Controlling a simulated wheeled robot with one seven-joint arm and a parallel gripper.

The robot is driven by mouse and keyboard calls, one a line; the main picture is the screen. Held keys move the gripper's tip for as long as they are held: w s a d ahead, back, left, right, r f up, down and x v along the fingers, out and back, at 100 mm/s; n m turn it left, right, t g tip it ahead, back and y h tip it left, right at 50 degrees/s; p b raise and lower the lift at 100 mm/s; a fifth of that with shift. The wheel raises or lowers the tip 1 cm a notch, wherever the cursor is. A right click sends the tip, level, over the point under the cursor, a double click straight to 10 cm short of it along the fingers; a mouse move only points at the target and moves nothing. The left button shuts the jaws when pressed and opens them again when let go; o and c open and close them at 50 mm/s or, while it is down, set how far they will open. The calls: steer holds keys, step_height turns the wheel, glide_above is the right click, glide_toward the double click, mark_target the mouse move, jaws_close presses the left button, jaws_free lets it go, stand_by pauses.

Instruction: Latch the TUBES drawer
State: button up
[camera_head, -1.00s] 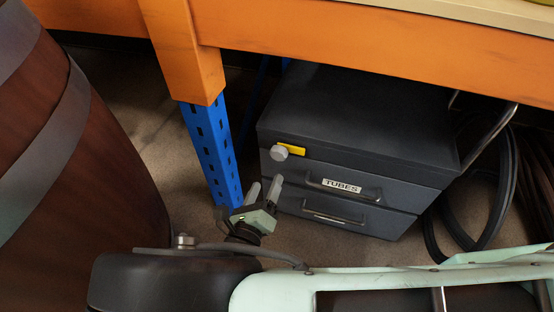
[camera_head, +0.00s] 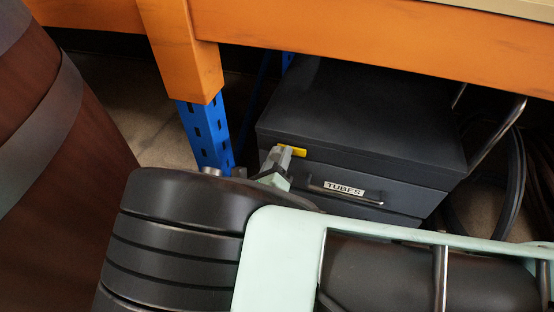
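The dark grey drawer unit (camera_head: 360,110) stands under the orange bench. Its upper drawer (camera_head: 395,198) bears the TUBES label (camera_head: 344,188) and a bar handle, and looks pushed in. A yellow latch piece (camera_head: 298,152) shows at the drawer's upper left corner. The round grey knob beside it is now mostly hidden by my gripper. My gripper (camera_head: 277,156) is at the knob, its two grey fingertips close together there. I cannot tell whether they grip the knob or only stand around it.
A blue perforated post (camera_head: 206,132) stands just left of the drawer unit. The orange bench beam (camera_head: 380,50) runs above. A brown barrel (camera_head: 60,170) fills the left side. Black hoses (camera_head: 505,180) hang at the right. My arm hides the lower drawer.

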steer(key=c, duration=0.5)
steer(key=shift+r+m+p, duration=0.1)
steer(key=shift+m+p, duration=0.2)
steer(key=shift+p, duration=0.15)
steer(key=m+p, duration=0.2)
steer(key=p, duration=0.1)
steer(key=shift+r+m, duration=0.1)
steer(key=shift+m, duration=0.3)
steer(key=m+p, duration=0.3)
steer(key=m, duration=0.1)
steer(key=shift+m+p, duration=0.3)
steer(key=shift+p, duration=0.05)
steer(key=m+p, duration=0.3)
steer(key=m, duration=0.2)
steer(key=shift+a+p, duration=0.1)
steer(key=shift+p, duration=0.2)
steer(key=shift+f+m+p, duration=0.2)
steer(key=shift+m+p, duration=0.9)
steer(key=shift+m, duration=1.3)
